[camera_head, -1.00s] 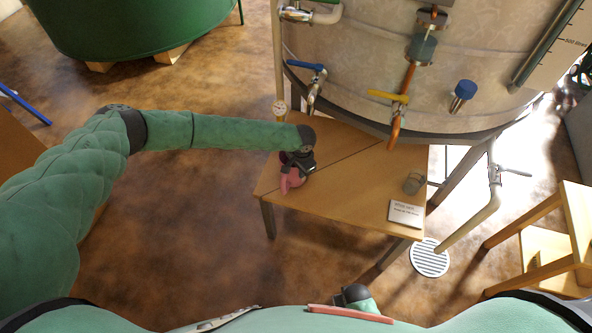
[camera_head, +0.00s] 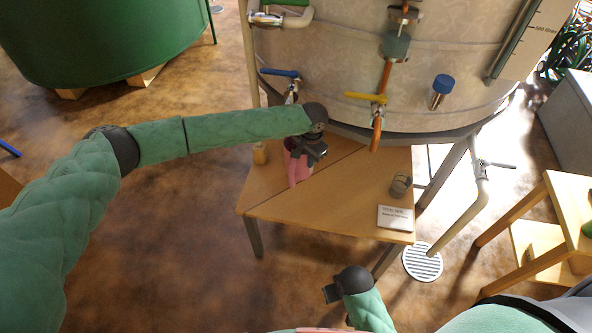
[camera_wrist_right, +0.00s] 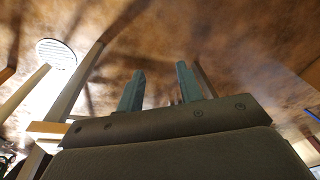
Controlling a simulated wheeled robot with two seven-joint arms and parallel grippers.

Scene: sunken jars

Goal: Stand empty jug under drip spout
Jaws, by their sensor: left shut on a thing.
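A pink jug (camera_head: 294,169) is at the left part of the small wooden table (camera_head: 330,207), below the tank's lower edge. My left gripper (camera_head: 308,152) is shut on it and hides part of it. Whether its base touches the tabletop is hard to tell. A tap with a blue lever (camera_head: 280,72) is above and slightly left of the jug. A copper spout (camera_head: 376,134) with a yellow lever (camera_head: 366,98) hangs further right. My right gripper (camera_head: 332,293) is low in front of the table; its fingers are apart and empty in the right wrist view (camera_wrist_right: 159,76).
A small grey cup (camera_head: 400,186) and a white card (camera_head: 396,218) are on the table's right side. A small tan object (camera_head: 259,153) is at its back left. The big tank (camera_head: 330,60) overhangs the table. A wooden step stool (camera_head: 545,220) stands at right.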

